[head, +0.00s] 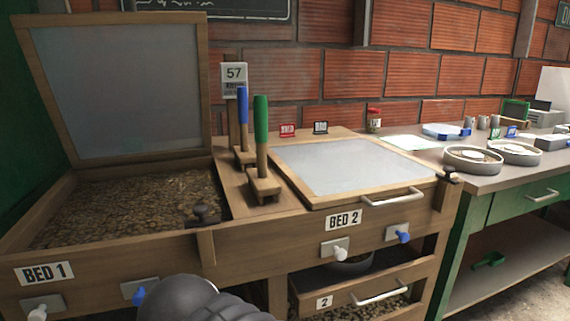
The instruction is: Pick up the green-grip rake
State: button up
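The green-grip rake (261,130) stands upright on the wooden divider between Bed 1 and Bed 2. Its green grip points up and its wooden head (264,187) is at the bottom. A similar rake with a blue grip (243,106) stands just behind it and to its left. My gripper is not in view. A dark grey rounded part of my arm shows at the bottom edge, below and to the left of the rakes.
Bed 1 (60,248) has its lid (118,90) raised and holds brown material. A dark knob (204,213) is at its front right corner. Bed 2's framed lid (350,166) is shut. A bench with bowls (473,159) is at right. A brick wall stands behind.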

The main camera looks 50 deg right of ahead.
aim_at(262, 183)
jog(key=z, duration=1.35)
